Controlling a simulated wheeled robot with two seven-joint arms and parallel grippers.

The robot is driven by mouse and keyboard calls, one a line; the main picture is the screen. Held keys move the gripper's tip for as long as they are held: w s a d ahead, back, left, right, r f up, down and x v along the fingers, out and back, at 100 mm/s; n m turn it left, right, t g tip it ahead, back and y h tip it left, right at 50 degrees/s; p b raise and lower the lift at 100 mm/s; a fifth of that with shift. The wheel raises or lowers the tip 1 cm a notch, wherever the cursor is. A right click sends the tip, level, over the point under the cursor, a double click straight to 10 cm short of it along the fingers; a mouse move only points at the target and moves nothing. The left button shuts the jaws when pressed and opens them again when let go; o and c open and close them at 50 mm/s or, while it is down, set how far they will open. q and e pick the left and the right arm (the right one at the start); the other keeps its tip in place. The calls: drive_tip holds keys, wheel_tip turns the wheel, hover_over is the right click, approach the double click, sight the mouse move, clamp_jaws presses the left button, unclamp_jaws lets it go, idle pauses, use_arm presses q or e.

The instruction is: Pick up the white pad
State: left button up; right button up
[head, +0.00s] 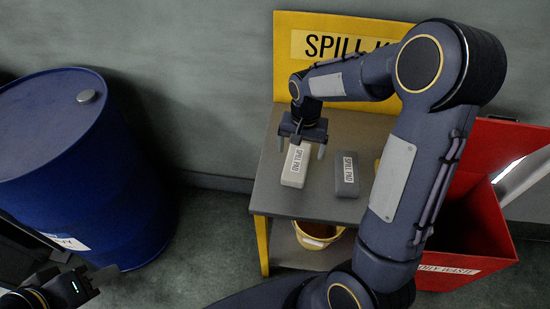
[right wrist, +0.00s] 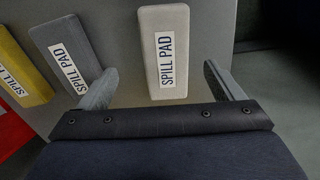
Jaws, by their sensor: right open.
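The white pad (head: 295,167) lies on the grey table top, with a "SPILL PAD" label on it. It also shows in the right wrist view (right wrist: 152,55), lying between the lines of my two open fingers. My right gripper (head: 307,145) is open above the far end of the white pad, and nothing is held in it. In the right wrist view the right gripper's fingertips (right wrist: 160,80) stand to either side of the pad. My left gripper (head: 88,284) is at the lower left edge, far from the table, partly cut off; its jaws look apart and empty.
A grey pad (head: 345,186) lies right of the white one, and a yellow pad (right wrist: 18,62) lies beyond it. The table (head: 292,206) has a yellow SPILL sign behind it. A blue drum (head: 60,150) stands left; a red bin (head: 495,225) stands right. A yellow bucket (head: 318,240) sits below.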

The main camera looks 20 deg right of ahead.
sight(296, 164)
drive_tip(key=shift+w+a+f, duration=0.1)
drive_tip(key=shift+w+f, duration=0.1)
drive_tip(key=shift+f, duration=0.15)
drive_tip(key=f, duration=0.7)
drive_tip(key=shift+w+a+f+p, duration=0.15)
drive_tip(key=shift+w+f+p, duration=0.05)
drive_tip(key=shift+p, duration=0.1)
drive_tip(key=c, duration=1.1)
